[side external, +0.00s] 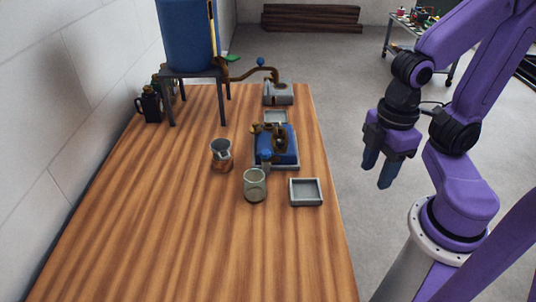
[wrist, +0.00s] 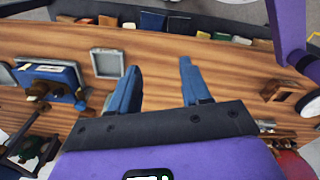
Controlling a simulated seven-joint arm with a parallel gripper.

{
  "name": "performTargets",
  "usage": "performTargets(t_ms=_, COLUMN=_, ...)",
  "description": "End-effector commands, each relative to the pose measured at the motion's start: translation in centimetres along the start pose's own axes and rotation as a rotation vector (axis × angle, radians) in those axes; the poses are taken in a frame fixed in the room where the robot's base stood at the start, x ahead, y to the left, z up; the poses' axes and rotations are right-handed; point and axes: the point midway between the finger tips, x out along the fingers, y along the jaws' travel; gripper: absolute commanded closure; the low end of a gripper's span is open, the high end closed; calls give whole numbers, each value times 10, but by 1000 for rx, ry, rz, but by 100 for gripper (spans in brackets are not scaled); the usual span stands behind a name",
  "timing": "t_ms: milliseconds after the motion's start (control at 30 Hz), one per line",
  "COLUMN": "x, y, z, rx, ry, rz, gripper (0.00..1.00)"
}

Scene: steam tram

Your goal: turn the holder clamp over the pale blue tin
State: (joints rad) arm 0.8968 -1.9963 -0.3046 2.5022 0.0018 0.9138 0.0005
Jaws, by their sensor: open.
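My gripper (side external: 377,172) hangs open and empty in the air to the right of the table in the side external view, apart from everything on it. Its two blue fingers stand wide apart in the wrist view (wrist: 157,75). A dark blue block with brass-coloured fittings (side external: 287,155) sits in a grey tray on the table; it also seems to show at the left of the wrist view (wrist: 62,75). A pale grey-green round tin or cup (side external: 255,187) stands just in front of it. I cannot tell for certain which parts are the pale blue tin and holder clamp.
An empty square grey tray (side external: 306,192) lies near the table's right edge. A metal cup (side external: 221,152) stands left of the blue block. A blue tank (side external: 187,35) on a dark stand, a brown pipe (side external: 245,73) and dark bottles (side external: 151,105) are farther back. The near tabletop is clear.

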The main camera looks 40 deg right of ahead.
Motion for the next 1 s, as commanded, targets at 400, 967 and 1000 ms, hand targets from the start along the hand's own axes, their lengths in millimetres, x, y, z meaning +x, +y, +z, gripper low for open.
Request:
performTargets(t_ms=400, x=-11, y=40, z=-39, rx=522, ry=-19, rz=-59, gripper=45)
performTargets(t_ms=967, x=-31, y=162, z=-96, rx=1667, ry=-68, rz=-232, gripper=45)
performTargets(t_ms=1000, x=-32, y=172, z=-97, rx=1749, ry=-72, rz=-248, gripper=45)
